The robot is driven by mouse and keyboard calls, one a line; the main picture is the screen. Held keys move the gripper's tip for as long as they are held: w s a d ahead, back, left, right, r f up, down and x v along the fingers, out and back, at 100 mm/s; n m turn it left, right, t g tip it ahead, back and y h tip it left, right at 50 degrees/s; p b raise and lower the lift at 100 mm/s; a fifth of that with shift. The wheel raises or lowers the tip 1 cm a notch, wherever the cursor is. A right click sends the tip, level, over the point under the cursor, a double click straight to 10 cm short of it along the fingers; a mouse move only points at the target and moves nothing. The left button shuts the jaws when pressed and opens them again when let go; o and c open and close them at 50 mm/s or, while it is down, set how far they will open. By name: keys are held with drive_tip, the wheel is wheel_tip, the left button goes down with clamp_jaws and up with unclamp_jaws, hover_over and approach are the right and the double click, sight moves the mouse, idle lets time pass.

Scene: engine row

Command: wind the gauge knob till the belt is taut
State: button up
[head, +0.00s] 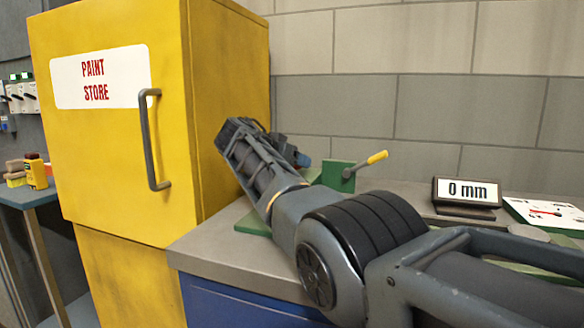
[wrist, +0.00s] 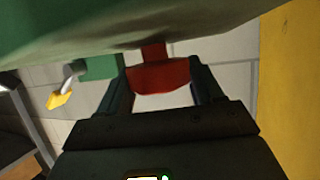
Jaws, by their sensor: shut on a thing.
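A red knob (wrist: 158,76) shows in the wrist view under a large green body (wrist: 120,25), joined to it by a short red stem. My gripper (wrist: 161,72) has one finger on each side of the knob and is shut on it. In the head view my arm hides the knob and the fingertips. A small display (head: 467,191) on the bench reads 0 mm. I cannot make out the belt in either view.
A yellow paint store cabinet (head: 110,150) with a grey handle stands left of the grey bench (head: 225,250), close to my arm. A green block (head: 338,177) with a yellow-tipped lever (head: 377,157) stands behind my arm. A white panel (head: 550,214) lies at the right.

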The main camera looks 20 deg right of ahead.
drive_tip(key=o, duration=1)
drive_tip(key=shift+c, duration=0.2)
drive_tip(key=shift+p+v, duration=0.5)
drive_tip(key=shift+v, duration=3.45)
